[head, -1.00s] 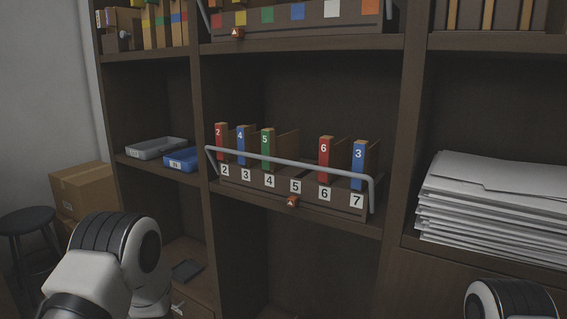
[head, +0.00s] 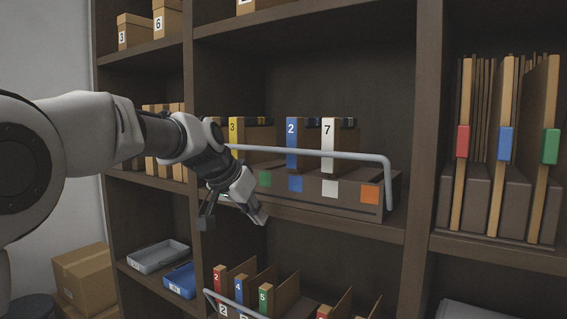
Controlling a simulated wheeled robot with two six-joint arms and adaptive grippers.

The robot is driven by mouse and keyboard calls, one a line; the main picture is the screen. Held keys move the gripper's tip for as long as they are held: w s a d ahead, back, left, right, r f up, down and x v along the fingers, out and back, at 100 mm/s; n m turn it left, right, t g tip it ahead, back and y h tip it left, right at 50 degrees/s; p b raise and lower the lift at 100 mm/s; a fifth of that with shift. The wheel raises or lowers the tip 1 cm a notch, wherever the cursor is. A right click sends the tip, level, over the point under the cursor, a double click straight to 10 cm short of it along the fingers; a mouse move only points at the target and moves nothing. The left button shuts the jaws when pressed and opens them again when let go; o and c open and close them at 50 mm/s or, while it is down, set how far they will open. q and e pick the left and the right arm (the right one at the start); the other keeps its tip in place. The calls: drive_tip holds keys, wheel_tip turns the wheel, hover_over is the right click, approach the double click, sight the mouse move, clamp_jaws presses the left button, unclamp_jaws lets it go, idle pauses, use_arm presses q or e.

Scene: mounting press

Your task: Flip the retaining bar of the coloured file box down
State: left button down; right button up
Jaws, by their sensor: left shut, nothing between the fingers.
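The coloured file box (head: 345,205) stands on the upper middle shelf. Green, blue, white and orange squares show on its front; its left end is hidden behind my left gripper. Its grey retaining bar (head: 310,152) is raised and runs across in front of the files, bending down at the right end. The bar's left end is hidden by my arm. My left gripper (head: 258,214) is shut and empty, in front of the box's lower left front, below the bar. I cannot tell whether it touches the box. My right gripper is out of view.
A numbered file box (head: 285,295) with its own bar (head: 212,298) sits on the shelf below. A grey tray (head: 158,256) and a blue tray (head: 181,279) are at lower left. Upright folders (head: 505,150) fill the right bay. The space above the coloured box is clear.

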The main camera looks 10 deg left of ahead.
use_arm(q)
drive_tip(key=s+r+t+p, duration=0.1)
drive_tip(key=s+r+p, duration=0.2)
drive_tip(key=r, duration=0.8)
drive_tip(key=s+r+t+p, duration=0.2)
drive_tip(key=s+r+p, duration=0.1)
drive_tip(key=r, duration=0.8)
drive_tip(key=p+x, duration=0.1)
drive_tip(key=x, duration=1)
drive_tip(key=shift+w+r+p, duration=0.1)
drive_tip(key=shift+r+p, duration=0.05)
drive_tip(key=shift+p, duration=0.25)
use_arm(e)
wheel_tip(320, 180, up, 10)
use_arm(q)
drive_tip(key=shift+w+f, duration=0.15)
drive_tip(key=shift+f, duration=0.15)
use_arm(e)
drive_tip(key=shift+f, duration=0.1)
